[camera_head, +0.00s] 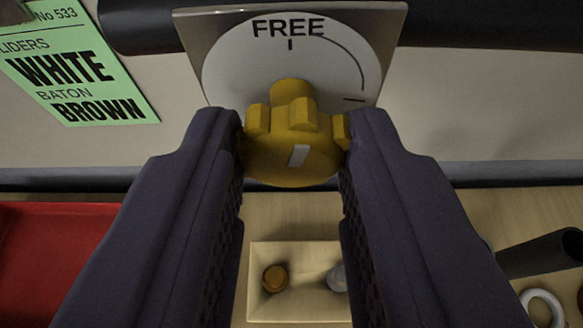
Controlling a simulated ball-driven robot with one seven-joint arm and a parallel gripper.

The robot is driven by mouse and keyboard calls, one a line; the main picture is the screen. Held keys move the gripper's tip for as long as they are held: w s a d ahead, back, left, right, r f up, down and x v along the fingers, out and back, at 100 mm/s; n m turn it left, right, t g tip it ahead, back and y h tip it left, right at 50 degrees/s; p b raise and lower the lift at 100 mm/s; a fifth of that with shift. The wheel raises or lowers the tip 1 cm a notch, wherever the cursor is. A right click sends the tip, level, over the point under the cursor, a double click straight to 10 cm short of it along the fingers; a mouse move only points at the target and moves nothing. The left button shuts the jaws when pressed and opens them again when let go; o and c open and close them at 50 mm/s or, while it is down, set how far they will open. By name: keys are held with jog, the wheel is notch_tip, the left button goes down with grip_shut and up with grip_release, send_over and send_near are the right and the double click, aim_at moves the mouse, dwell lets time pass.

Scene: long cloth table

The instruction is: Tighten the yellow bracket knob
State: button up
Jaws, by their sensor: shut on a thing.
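The yellow bracket knob (293,158) stands out from a round white dial plate (235,75) on a metal bracket. The dial reads FREE at its top, with a short tick below the word. A curved line runs from near the top down the right side to another tick. The fingers hide part of the knob's sides.
A green label sheet (75,62) is at upper left. A dark horizontal bar (480,28) runs behind the bracket. Below are a red tray (55,260), a small light box (300,310) with small parts, a black tube (540,253) and a white ring (541,296).

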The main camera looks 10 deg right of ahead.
jog(key=m+b, duration=0.1)
jog(key=b, duration=0.3)
jog(key=f+m+y+b, duration=0.1)
jog(key=b, duration=0.3)
jog(key=shift+d+t, duration=0.3)
jog(key=m+y+b, duration=0.1)
jog(key=b, duration=0.2)
jog(key=m+y+b, duration=0.1)
jog(key=m+b, duration=0.1)
jog(key=shift+d+r+t+b, duration=0.1)
jog(key=shift+d+t+b, duration=0.05)
jog(key=shift+t+b, duration=0.2)
jog(key=m+y+b, duration=0.1)
jog(key=m, duration=0.1)
jog(key=shift+r+m+t, duration=0.15)
jog(key=shift+m+t, duration=0.15)
jog(key=shift+t, duration=0.05)
jog(key=m+t+y, duration=0.1)
jog(key=m, duration=0.1)
jog(key=m+t, duration=0.1)
jog(key=m, duration=0.2)
jog(key=shift+s+y, duration=0.1)
jog(key=shift+y, duration=0.3)
jog(key=shift+m, duration=0.3)
jog(key=o, duration=1.1)
jog(key=shift+f, duration=0.2)
jog(key=shift+c, duration=0.2)
